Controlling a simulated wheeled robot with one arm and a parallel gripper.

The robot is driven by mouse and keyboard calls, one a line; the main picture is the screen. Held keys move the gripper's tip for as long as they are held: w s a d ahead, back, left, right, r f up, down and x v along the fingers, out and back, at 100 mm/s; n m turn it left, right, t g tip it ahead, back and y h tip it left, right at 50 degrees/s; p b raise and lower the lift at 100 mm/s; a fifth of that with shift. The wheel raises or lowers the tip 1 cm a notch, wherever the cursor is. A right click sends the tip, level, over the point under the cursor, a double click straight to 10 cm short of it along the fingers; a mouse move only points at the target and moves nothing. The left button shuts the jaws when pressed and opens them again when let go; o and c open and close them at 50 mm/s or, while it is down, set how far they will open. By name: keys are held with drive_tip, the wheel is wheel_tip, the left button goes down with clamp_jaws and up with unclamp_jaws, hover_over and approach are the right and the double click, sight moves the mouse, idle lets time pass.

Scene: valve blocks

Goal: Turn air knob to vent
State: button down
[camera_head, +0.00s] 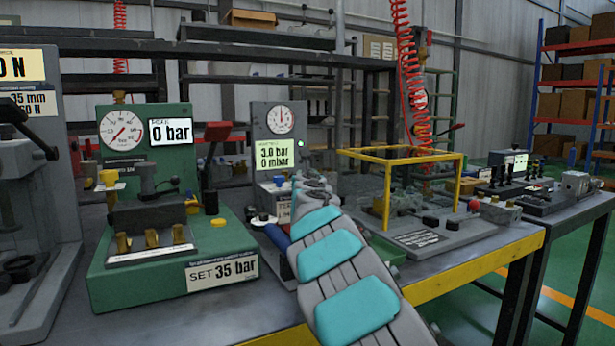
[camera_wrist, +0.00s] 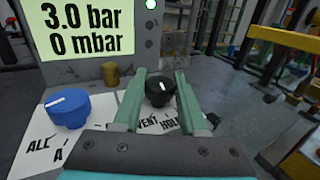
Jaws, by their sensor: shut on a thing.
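My gripper (camera_wrist: 160,77) is shut on a black knob (camera_wrist: 157,94), with one green finger on each side of it. The knob's top carries a short white mark. The words VENT and HOLD show on the white label (camera_wrist: 151,122) around it, partly covered by the fingers. A blue knob (camera_wrist: 68,108) with a white line stands to the left, apart from the fingers. In the head view my arm hides my gripper and most of the knob area below the grey test panel (camera_head: 262,127).
The panel display (camera_head: 273,154) reads 3.0 bar and 0 mbar, with a green light beside it. A brass fitting (camera_wrist: 111,75) stands behind the knobs. A green 35 bar rig (camera_head: 165,268) is on the left, and a yellow frame (camera_head: 460,185) on the right.

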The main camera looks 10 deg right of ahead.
drive_tip(key=shift+h, duration=0.3)
drive_tip(key=shift+c, duration=2.2)
unclamp_jaws()
drive_tip(key=shift+s, duration=0.1)
drive_tip(key=s+a+b, duration=0.1)
drive_tip(key=s, duration=0.6)
drive_tip(key=shift+s+a+b, duration=0.2)
drive_tip(key=shift+s+b, duration=0.1)
drive_tip(key=shift+b, duration=0.1)
